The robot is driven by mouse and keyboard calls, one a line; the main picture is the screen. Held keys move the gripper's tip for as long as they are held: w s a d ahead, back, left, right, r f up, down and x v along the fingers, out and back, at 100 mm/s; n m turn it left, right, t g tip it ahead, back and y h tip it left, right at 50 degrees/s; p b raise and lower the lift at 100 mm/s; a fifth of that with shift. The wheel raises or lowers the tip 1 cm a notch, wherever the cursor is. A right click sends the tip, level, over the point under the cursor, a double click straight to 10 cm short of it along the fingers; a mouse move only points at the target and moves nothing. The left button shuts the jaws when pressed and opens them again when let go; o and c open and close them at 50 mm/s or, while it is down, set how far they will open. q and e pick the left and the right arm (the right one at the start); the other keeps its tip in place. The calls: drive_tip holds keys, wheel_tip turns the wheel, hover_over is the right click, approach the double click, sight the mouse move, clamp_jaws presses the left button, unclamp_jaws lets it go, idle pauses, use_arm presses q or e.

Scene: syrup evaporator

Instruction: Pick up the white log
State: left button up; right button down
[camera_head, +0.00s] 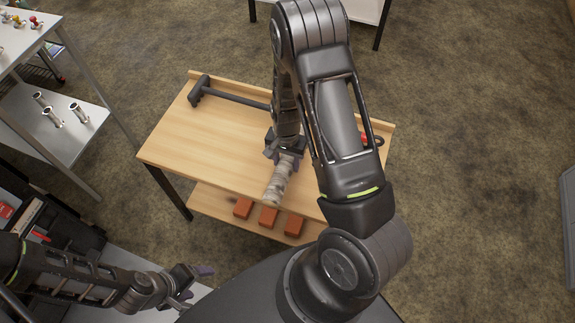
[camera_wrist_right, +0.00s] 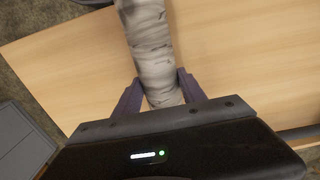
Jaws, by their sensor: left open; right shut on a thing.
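The white log (camera_head: 279,180) is a pale, birch-like cylinder with dark marks. In the head view it reaches from my right gripper (camera_head: 285,152) toward the near edge of the wooden table (camera_head: 180,135). My right gripper is shut on the log near its far end. In the right wrist view the log (camera_wrist_right: 150,50) stands between the two purple-grey fingers of the right gripper (camera_wrist_right: 160,90). I cannot tell whether the log touches the tabletop. My left gripper (camera_head: 192,283) is open and empty at the lower left, away from the table.
A dark long-handled tool (camera_head: 205,90) lies at the table's far left. Several orange-red blocks (camera_head: 268,216) sit on its lower shelf. A small red object (camera_head: 364,139) is partly hidden behind my right arm. A metal shelf (camera_head: 65,125) with silver cylinders stands left. Open floor lies right.

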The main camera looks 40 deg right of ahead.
sight(287, 159)
wheel_tip(287, 159, up, 7)
drive_tip(key=shift+r, duration=0.2)
idle(0.6)
drive_tip(key=w+a+r+n, duration=0.5)
drive_tip(key=a+r, duration=0.1)
drive_tip(key=r, duration=0.3)
drive_tip(key=w+a+r+n, duration=0.5)
drive_tip(key=a+r+n, duration=0.1)
drive_tip(key=r, duration=0.2)
drive_tip(key=shift+r, duration=0.4)
